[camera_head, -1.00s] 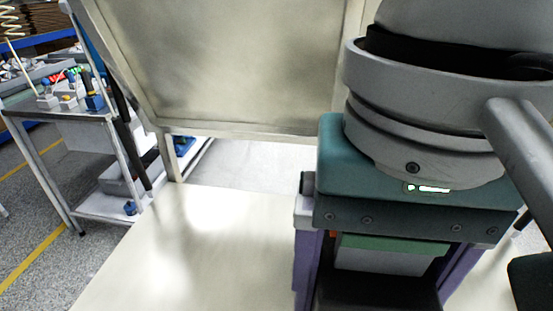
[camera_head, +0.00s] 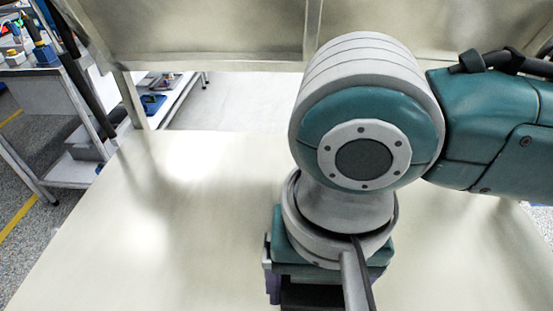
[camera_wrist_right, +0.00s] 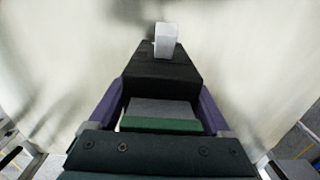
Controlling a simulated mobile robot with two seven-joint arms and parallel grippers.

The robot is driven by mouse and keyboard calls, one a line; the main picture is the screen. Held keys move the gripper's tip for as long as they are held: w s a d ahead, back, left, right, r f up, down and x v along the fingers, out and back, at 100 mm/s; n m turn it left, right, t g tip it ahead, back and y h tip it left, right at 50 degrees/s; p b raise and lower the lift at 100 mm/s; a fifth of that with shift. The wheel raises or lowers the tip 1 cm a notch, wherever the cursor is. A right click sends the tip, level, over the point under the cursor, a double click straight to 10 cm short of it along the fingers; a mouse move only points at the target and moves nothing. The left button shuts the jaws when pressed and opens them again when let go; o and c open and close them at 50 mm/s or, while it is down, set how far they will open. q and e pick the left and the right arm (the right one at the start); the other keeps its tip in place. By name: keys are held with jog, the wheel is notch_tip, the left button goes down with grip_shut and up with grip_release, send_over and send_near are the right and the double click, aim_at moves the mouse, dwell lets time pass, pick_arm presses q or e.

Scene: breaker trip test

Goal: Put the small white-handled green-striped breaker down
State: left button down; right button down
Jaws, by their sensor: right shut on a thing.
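My right gripper (camera_head: 318,292) points down over the pale tabletop, mostly hidden by my wrist in the head view. Its purple fingers (camera_wrist_right: 162,88) are shut on the breaker (camera_wrist_right: 160,68). In the right wrist view the breaker shows a black body with a small white handle at its far end. A grey part and a green stripe (camera_wrist_right: 160,125) show between the fingers near the palm. In the head view only a dark piece of the breaker (camera_head: 318,300) shows at the bottom edge. I cannot tell whether it touches the tabletop. My left gripper is not in view.
The pale tabletop (camera_head: 130,230) is bare left of my gripper. A large upright beige panel (camera_head: 220,35) stands along its back edge. At the left, beyond the table, a metal cart (camera_head: 35,90) holds small coloured parts, with blue items on a lower shelf behind.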

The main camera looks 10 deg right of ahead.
jog(key=shift+f, duration=1.45)
jog(key=shift+f+b, duration=0.15)
jog(key=shift+b, duration=0.15)
grip_release()
notch_tip(320, 180, up, 12)
jog(key=p, duration=0.3)
